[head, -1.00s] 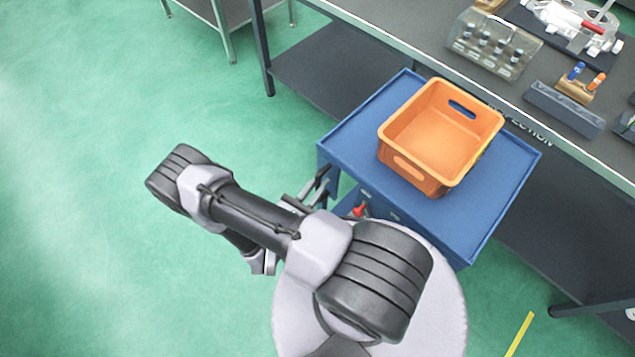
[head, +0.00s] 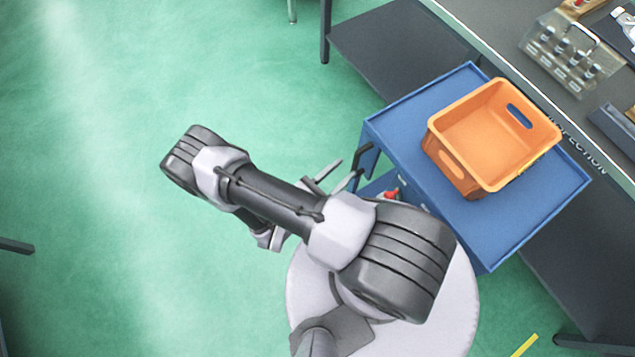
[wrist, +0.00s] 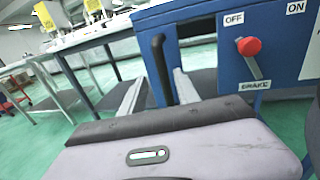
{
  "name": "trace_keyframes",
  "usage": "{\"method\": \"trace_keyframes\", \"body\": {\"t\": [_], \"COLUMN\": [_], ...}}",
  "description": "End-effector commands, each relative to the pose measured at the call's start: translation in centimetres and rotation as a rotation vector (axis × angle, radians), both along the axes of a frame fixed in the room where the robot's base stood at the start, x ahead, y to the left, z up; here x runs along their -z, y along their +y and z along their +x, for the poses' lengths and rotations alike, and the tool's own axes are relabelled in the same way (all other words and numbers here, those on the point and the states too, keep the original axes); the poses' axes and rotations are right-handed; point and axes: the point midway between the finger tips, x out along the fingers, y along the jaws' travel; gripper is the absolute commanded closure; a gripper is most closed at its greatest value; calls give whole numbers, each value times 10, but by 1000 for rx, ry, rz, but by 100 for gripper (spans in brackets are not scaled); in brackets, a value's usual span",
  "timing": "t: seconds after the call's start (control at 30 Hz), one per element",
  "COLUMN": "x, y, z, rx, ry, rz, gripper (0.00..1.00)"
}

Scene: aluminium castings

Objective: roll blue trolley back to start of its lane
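The blue trolley (head: 400,125) stands against the grey bench, with an orange crate (head: 440,158) on its top. Its dark handle (head: 366,160) sticks out on the left side and shows in the wrist view as an upright dark bar (wrist: 161,68). The brake lever's red knob (wrist: 248,46) leans to the OFF side of its panel; it also shows in the head view (head: 391,195). My gripper (head: 338,178) is just left of the handle. In the wrist view its two fingers (wrist: 158,92) are apart, with the bar appearing between them; contact cannot be told.
The bench (head: 480,50), marked INSPECTION, runs along the trolley's far side and carries a clear rack (head: 565,55) of parts. A yellow floor line (head: 525,346) lies at the bottom right. Green floor on the left is open, with a dark table leg (head: 15,245) at the left edge.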

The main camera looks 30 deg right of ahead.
Motion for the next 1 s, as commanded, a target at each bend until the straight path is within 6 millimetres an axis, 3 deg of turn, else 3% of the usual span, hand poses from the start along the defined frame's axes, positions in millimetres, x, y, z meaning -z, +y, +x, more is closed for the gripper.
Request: {"method": "trace_keyframes", "body": {"t": [0.2,0.43,0.6,1.0], "x": [-2,0,0,0], "y": [57,101,113,114], "z": [-15,-28,-32,-32], "rx": [-7,-4,-1,0], "ry": [0,-1,0,0], "rz": [2,2,1,1], "gripper": [62,62,62,62]}}
